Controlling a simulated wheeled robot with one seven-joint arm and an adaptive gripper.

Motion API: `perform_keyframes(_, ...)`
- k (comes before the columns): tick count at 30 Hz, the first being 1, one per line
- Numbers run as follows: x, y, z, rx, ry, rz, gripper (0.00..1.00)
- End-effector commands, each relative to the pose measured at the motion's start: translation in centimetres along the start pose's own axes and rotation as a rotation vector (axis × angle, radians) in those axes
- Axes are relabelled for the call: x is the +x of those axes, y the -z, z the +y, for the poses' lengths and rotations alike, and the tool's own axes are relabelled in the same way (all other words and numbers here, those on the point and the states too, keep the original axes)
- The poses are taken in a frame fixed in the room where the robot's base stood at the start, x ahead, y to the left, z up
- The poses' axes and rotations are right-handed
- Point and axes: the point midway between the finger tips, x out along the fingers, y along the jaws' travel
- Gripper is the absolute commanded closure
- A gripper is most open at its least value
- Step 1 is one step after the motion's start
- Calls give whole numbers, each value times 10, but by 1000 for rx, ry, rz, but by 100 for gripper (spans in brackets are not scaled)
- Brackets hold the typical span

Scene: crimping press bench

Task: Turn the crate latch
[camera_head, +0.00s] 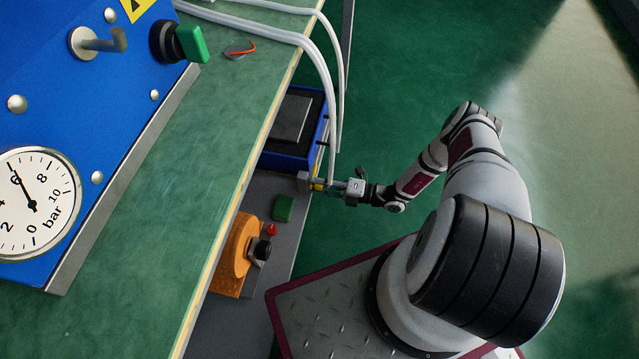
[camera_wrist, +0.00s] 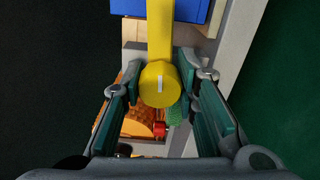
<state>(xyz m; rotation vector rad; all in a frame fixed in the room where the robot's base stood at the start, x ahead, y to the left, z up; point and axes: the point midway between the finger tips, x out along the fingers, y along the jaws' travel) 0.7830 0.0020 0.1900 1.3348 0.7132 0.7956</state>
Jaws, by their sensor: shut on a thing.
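The yellow latch (camera_wrist: 159,86) shows in the wrist view as a bar coming down from the top, with a round end bearing a short white mark. The round end sits between the two fingers of my gripper (camera_wrist: 161,74), which is shut on it. In the head view my gripper (camera_head: 333,188) is at the lower shelf's outer edge, and only a small yellow bit of the latch (camera_head: 317,186) shows. The blue crate (camera_head: 318,150) with a dark thing inside is just beyond it; its blue side also shows at the top of the wrist view (camera_wrist: 185,9).
A green bench top (camera_head: 185,190) overhangs the grey shelf (camera_head: 290,235). White hoses (camera_head: 325,75) hang down close to my gripper. On the shelf are a green block (camera_head: 284,208), a red button (camera_head: 271,230) and an orange device (camera_head: 236,250). The floor to the right is clear.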

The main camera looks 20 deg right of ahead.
Motion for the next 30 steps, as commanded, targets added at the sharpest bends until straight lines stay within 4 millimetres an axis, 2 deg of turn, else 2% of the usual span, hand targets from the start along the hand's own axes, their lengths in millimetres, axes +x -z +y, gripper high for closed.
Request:
perform_keyframes(9, -1, 0, -1, 106, 3, -1, 100)
perform_keyframes(24, -1, 0, -1, 125, 3, -2, 100)
perform_keyframes(25, -1, 0, -1, 125, 3, -2, 70)
perform_keyframes(27, -1, 0, -1, 124, 3, -1, 54)
perform_keyframes(30, -1, 0, -1, 124, 2, -1, 52)
